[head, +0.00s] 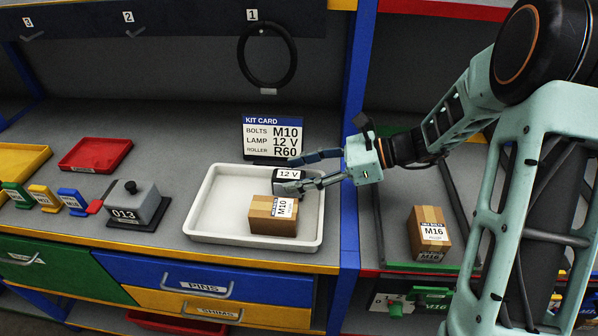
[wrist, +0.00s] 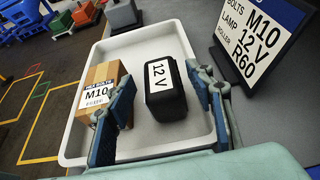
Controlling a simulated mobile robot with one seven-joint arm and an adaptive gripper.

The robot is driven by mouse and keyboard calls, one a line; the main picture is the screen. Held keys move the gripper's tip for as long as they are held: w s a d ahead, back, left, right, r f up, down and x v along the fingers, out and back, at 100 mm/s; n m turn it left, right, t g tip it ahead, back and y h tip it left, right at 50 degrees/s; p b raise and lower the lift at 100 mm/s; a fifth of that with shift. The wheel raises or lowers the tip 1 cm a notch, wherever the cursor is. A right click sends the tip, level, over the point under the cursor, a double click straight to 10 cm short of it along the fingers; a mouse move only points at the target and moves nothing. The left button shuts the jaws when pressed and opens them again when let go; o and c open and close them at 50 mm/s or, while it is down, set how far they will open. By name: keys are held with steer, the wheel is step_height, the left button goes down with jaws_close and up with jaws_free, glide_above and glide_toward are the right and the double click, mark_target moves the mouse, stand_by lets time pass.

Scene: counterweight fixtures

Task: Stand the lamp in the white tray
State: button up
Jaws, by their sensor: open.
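The lamp is a black block with a white 12 V label (head: 289,174), inside the white tray (head: 193,222) behind the M10 carton. In the wrist view the lamp (wrist: 166,100) appears to rest on the tray (wrist: 73,140) floor, label facing up toward the camera. The lamp's lower part is hidden in the head view.
The M10 bolt carton (head: 273,216) stands in the tray close to the left finger. The kit card (head: 273,139) stands behind the tray. A grey 013 weight (head: 135,205) is left of it. An M16 carton (head: 429,233) sits right, beyond the blue post (head: 352,150).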

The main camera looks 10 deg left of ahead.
steer(key=shift+d+r, duration=0.1)
steer(key=shift+r, duration=0.15)
steer(key=v, duration=1.1)
steer(key=shift+d, duration=0.4)
